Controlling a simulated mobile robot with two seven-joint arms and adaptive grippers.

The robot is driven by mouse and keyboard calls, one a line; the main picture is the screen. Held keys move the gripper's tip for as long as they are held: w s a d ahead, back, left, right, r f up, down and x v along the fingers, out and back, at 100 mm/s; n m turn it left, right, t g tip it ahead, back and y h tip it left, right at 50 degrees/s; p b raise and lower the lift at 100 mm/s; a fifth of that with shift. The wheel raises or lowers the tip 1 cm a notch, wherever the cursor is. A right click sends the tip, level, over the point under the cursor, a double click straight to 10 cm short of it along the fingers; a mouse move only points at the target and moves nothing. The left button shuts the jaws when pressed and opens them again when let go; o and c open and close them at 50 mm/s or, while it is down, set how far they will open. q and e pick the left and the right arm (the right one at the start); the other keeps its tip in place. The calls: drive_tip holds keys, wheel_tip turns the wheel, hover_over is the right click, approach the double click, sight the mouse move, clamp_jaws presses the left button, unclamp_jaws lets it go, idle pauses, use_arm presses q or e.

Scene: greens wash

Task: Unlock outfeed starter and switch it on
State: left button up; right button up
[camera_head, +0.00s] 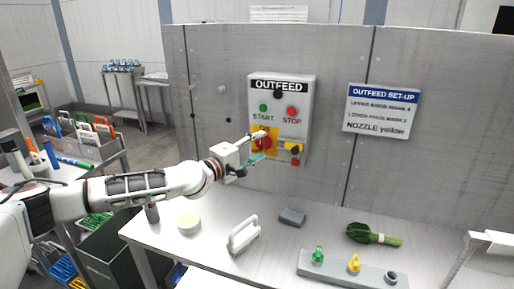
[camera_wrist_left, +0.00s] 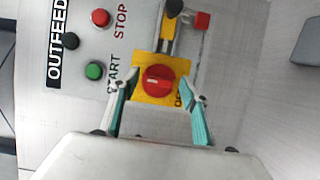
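The grey outfeed starter box (camera_head: 306,90) is on the upright panel, with a green START button (camera_head: 263,108) and a red STOP button (camera_head: 291,112). Below them is a red rotary switch (camera_wrist_left: 158,86) on a yellow plate (camera_wrist_left: 146,62); its lettering is partly hidden. Beside the switch is a yellow lock-like piece (camera_head: 292,147) with a dark end, and a red tag or block (camera_head: 296,162) is close by. My left gripper (camera_wrist_left: 161,80) is open, its teal-and-grey fingers on either side of the red knob; I cannot tell whether they touch it. My right gripper is out of view.
A set-up sign (camera_head: 382,108) hangs to the right. On the bench below are a white handled item (camera_head: 243,235), a grey block (camera_head: 292,217), leafy greens (camera_head: 372,235) and a rack (camera_head: 340,269) with coloured nozzles. The bench centre is mostly free.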

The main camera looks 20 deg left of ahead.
use_arm(q)
drive_tip(key=shift+s+a, duration=0.1)
drive_tip(key=v, duration=1.1)
drive_tip(key=shift+s, duration=0.35)
